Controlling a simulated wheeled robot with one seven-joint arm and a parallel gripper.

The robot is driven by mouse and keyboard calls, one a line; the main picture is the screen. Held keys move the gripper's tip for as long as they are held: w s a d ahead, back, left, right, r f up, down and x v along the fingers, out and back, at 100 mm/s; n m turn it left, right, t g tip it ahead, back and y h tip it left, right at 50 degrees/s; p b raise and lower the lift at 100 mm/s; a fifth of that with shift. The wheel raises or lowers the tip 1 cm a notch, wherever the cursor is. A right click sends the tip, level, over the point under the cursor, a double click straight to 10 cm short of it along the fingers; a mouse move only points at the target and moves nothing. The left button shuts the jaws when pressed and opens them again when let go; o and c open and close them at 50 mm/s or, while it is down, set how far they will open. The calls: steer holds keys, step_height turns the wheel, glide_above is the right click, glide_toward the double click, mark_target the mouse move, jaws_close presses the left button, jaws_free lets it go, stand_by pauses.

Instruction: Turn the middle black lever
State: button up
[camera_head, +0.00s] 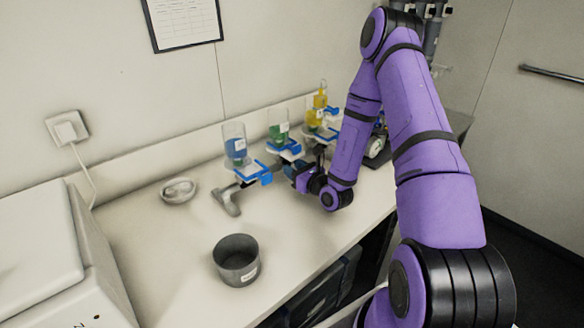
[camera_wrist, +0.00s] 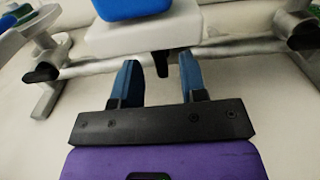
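The middle black lever (camera_wrist: 161,64) hangs below a white block (camera_wrist: 145,38) on a metal rail in the wrist view. My gripper (camera_wrist: 158,66) has two blue fingers spread apart, one on each side of this lever. I see a gap on both sides, and whether the fingertips are level with it in depth is unclear. Other black pieces show at left (camera_wrist: 41,72) and right (camera_wrist: 307,37) on the rail. In the head view my gripper (camera_head: 297,171) is at the row of dispensers, near the green bottle (camera_head: 279,128); the lever is hidden there.
A blue bottle (camera_head: 235,145) and yellow bottles (camera_head: 316,113) stand in the same row. A dark pot (camera_head: 237,261) and a pale dish (camera_head: 178,190) sit on the counter (camera_head: 165,255). A white machine (camera_head: 50,255) is at left. The front counter is mostly clear.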

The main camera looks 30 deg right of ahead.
steer(key=s, duration=0.3)
steer(key=s+d, duration=0.1)
steer(key=s, duration=0.2)
steer(key=s+d, duration=0.1)
steer(key=s, duration=0.2)
steer(key=shift+s, duration=0.25)
steer(key=shift+a, duration=0.1)
steer(key=a+r+n+g+y, duration=0.4)
steer(key=a+r+n+y, duration=0.55)
steer(key=r, duration=0.35)
steer(key=s+a+r+n+g+y, duration=0.2)
steer(key=s+a+r+n+g, duration=0.7)
steer(key=n+g, duration=0.25)
steer(key=s+r+n+g+h, duration=0.35)
steer(key=s+n+h, duration=0.35)
steer(key=s, duration=0.3)
steer(key=s+d+r+n+t+h, duration=0.5)
steer(key=d+r+t+h, duration=0.1)
steer(key=d+r+h, duration=0.1)
step_height(320, 180, up, 2)
steer(key=shift+s+d+r+n+t+h, duration=0.1)
steer(key=shift+s+d+n+t+h, duration=0.15)
steer(key=shift+s+n+t+h, duration=0.15)
